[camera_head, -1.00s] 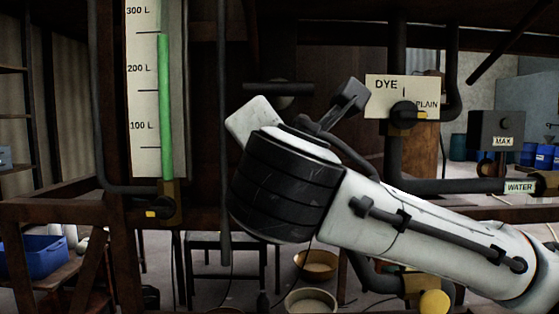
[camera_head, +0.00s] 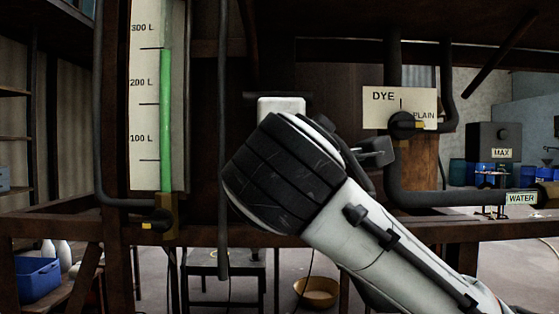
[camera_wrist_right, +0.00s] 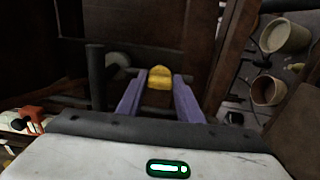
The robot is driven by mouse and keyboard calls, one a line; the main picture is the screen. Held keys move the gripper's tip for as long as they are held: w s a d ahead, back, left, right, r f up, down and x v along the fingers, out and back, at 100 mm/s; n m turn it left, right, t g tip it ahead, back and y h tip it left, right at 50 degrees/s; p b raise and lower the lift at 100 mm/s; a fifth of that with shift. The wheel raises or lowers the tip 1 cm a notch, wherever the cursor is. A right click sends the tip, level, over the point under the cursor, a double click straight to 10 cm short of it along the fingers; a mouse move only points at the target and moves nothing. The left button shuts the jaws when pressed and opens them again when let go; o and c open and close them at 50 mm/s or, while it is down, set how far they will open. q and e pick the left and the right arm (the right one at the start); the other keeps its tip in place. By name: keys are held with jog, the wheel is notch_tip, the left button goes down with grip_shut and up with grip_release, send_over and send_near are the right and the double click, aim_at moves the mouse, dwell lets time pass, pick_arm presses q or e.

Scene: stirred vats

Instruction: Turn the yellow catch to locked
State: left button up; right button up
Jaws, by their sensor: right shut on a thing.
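The yellow catch (camera_wrist_right: 160,77) shows in the right wrist view as a rounded yellow piece above a brown part, between the two purple fingers of my right gripper (camera_wrist_right: 159,92). The fingers stand on either side of it and are shut on it. In the head view my right forearm and wrist block the fingers and the catch from sight. No locked or unlocked mark can be read near the catch. My left gripper is in neither view.
A level gauge (camera_head: 149,95) stands at left, with a yellow-tipped valve (camera_head: 156,225) below it. Dark pipes and wooden beams surround the arm. A tan bowl (camera_head: 318,292) is on the floor.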

dwell(0.4)
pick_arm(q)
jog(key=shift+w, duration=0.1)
pick_arm(e)
jog(key=o, duration=1.1)
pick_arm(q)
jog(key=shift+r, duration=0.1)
